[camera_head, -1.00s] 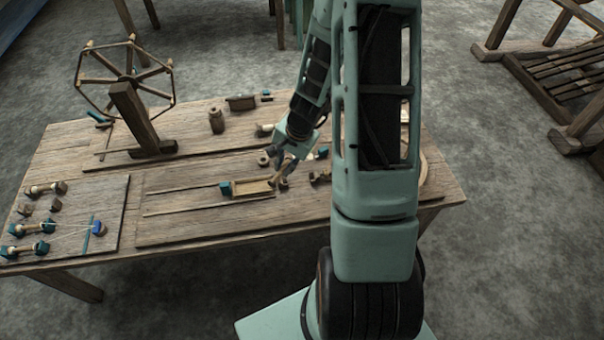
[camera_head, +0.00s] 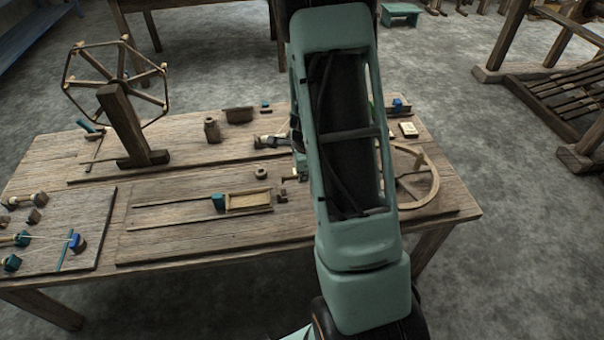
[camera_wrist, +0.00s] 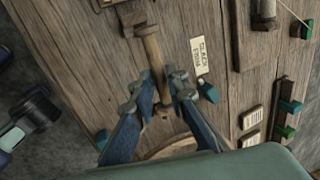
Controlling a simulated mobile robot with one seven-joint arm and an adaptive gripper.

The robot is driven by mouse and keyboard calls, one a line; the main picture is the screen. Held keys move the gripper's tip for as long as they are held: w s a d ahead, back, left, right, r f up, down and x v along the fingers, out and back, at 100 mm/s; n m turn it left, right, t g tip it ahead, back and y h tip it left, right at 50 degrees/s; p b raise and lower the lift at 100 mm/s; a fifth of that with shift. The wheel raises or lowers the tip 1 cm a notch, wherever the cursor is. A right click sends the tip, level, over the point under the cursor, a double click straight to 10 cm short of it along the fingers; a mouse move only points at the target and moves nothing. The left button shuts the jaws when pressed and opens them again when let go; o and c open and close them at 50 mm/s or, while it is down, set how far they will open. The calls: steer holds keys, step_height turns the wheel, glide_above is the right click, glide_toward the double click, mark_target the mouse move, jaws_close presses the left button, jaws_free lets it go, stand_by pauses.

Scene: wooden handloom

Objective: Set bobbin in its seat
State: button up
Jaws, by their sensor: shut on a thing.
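In the wrist view my gripper (camera_wrist: 162,92) is shut on a slim wooden bobbin-like piece (camera_wrist: 152,52), with a wider dark end at the top and its narrow end between the fingers. It appears over the table; how high I cannot tell. Which part is the bobbin's seat I cannot tell.
A spoked wooden winder (camera_head: 125,130) stands at the left back. A board (camera_head: 85,215) at the left bears small spools and teal and blue blocks. A curved wooden hoop (camera_head: 433,180) lies at the right. A pale tag (camera_wrist: 201,56) lies beside the held piece.

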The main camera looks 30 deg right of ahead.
steer(key=shift+f+b, duration=2.4)
steer(key=shift+f, duration=0.7)
steer(key=o, duration=0.9)
steer(key=shift+c, duration=0.2)
steer(key=v, duration=1.2)
steer(key=shift+r, duration=0.15)
